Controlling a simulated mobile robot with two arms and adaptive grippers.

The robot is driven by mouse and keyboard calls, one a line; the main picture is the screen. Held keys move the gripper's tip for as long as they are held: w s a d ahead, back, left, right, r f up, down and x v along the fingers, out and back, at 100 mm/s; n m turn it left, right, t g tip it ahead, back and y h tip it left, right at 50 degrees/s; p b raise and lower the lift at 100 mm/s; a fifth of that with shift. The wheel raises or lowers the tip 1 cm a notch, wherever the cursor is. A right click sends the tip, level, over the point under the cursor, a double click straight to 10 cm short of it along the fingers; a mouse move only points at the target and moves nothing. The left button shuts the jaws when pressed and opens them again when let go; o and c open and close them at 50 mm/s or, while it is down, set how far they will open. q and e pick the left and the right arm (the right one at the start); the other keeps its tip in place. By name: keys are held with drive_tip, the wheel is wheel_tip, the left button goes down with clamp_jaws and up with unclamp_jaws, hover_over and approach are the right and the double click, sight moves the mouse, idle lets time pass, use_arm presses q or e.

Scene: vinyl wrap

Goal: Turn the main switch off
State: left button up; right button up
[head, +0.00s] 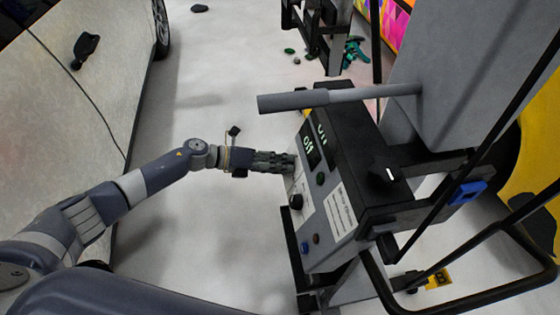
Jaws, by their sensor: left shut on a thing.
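The control box (335,195) stands right of centre, with a light grey panel on its face. Two dark displays sit at its upper end; the nearer display (309,144) appears to read "Off". My left gripper (288,162) reaches in from the left and is shut on a small control at the panel's left edge. Its fingers hide that control, so I cannot tell its setting. A black knob (296,201) shows just below the fingers, and a green button (320,179) to their right. My right gripper is not in view.
A grey cylindrical bar (300,99) sticks out above the box. A black tube frame (480,235) and a blue part (467,192) lie to the right. A car side (75,110) fills the left. The floor (200,245) between is mostly clear.

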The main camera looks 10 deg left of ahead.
use_arm(q)
drive_tip(key=n+p, duration=0.2)
drive_tip(key=n, duration=0.3)
drive_tip(key=shift+n, duration=0.4)
idle(0.3)
drive_tip(key=o, duration=1.1)
drive_tip(key=v, duration=1.2)
